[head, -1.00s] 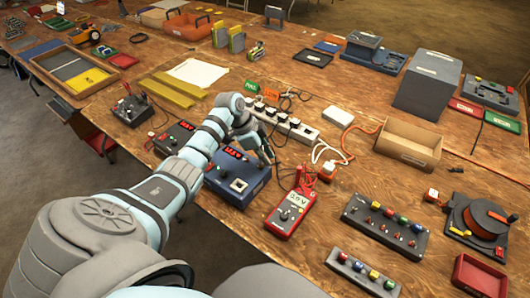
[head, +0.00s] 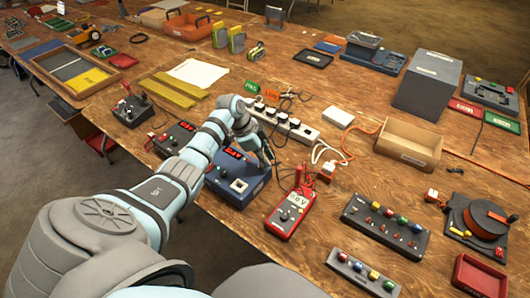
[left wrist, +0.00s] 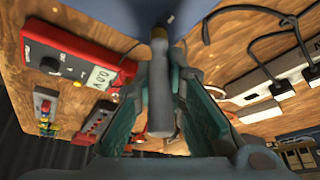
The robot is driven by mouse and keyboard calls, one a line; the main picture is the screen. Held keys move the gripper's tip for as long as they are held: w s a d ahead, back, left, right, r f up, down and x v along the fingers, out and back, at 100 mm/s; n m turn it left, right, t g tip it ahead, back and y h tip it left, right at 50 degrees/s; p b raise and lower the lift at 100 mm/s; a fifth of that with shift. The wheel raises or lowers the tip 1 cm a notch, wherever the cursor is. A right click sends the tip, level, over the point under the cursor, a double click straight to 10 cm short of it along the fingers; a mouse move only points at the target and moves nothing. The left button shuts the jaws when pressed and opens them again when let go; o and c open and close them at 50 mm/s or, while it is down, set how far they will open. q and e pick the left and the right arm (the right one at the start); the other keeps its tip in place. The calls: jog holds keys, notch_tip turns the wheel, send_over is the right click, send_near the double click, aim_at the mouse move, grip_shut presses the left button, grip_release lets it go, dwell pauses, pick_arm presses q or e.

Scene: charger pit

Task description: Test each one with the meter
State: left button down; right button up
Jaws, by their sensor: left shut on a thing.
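The red meter (head: 289,215) lies right of the blue box (head: 228,187), which has a red display and a pale square socket on top. The meter also shows in the left wrist view (left wrist: 62,62). My left gripper (head: 262,158) is above the far right side of the blue box. It is shut on a grey plug (left wrist: 160,95) with a brass-coloured tip pointing towards a blue surface; I cannot tell if the tip touches it. A white power strip (head: 307,133) with several black adapters lies beyond my gripper. My right gripper is not in view.
Green (head: 252,87) and orange (head: 271,95) tags stand behind the strip. An open cardboard box (head: 408,157), a grey box (head: 428,84) and a red tray (head: 478,277) are on the right. Rows of coloured buttons (head: 385,226) lie at front right. Cables cross the middle.

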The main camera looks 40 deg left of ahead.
pick_arm(q)
jog(key=c, duration=1.2)
grip_release()
jog(key=shift+c, duration=0.2)
notch_tip(320, 180, up, 8)
jog(key=p, duration=0.7)
jog(key=shift+f+p, duration=0.2)
jog(key=shift+p, duration=0.15)
jog(key=shift+a+f, duration=0.1)
